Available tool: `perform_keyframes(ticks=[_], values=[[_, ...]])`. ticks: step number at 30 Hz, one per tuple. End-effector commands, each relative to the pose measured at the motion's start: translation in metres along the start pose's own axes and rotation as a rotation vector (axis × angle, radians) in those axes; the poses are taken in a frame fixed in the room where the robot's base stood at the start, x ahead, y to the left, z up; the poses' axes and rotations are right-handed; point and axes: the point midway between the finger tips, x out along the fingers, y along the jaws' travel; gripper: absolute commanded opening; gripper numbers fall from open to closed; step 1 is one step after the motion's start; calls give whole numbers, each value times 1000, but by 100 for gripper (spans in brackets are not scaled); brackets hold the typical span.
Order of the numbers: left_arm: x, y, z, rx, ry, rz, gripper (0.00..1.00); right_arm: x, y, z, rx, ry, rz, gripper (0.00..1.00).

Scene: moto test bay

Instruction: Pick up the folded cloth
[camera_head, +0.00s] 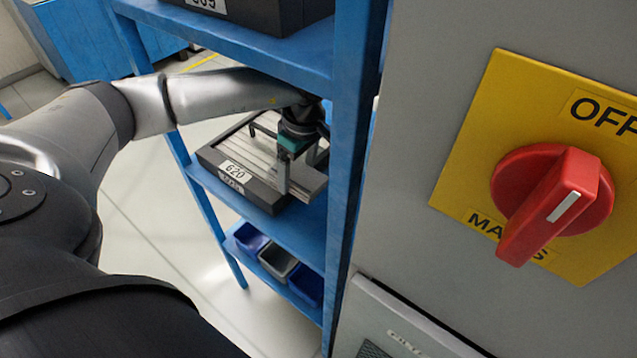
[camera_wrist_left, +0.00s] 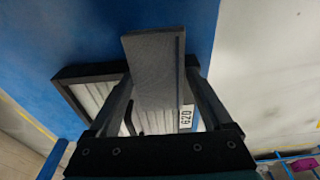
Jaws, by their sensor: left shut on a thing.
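A grey, flat, slab-like thing, which I take to be the folded cloth (camera_wrist_left: 154,62), stands between the fingers of my left gripper (camera_head: 298,172) in the left wrist view. The gripper is shut on it. In the head view my left arm reaches from the left into the blue shelf. The gripper points down over the right part of a dark tray (camera_head: 225,175) with light ribbed slats and the label 620. The tray also shows behind the cloth in the left wrist view (camera_wrist_left: 75,75). In the head view I cannot clearly make out the cloth. My right gripper is not in view.
A blue shelf post (camera_head: 350,170) stands close right of the gripper. A shelf board (camera_head: 290,62) with a dark box (camera_head: 268,12) is above. Small bins (camera_head: 277,262) sit below. A grey cabinet with a red switch (camera_head: 552,200) fills the right.

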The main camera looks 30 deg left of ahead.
Motion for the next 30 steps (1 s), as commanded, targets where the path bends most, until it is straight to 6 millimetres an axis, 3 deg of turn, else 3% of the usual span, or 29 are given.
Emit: perform_keyframes(ticks=[1, 6, 12, 19, 30], values=[[3, -2, -18, -8, 5, -3, 30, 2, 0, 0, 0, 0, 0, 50], [11, -7, -68, -8, 4, -2, 30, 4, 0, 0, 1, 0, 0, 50], [17, -11, -111, -4, 2, -1, 30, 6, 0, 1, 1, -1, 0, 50], [21, -13, -134, 0, 1, 0, 30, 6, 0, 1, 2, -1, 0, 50], [21, -14, -139, 1, 0, 1, 30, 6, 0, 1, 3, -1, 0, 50]])
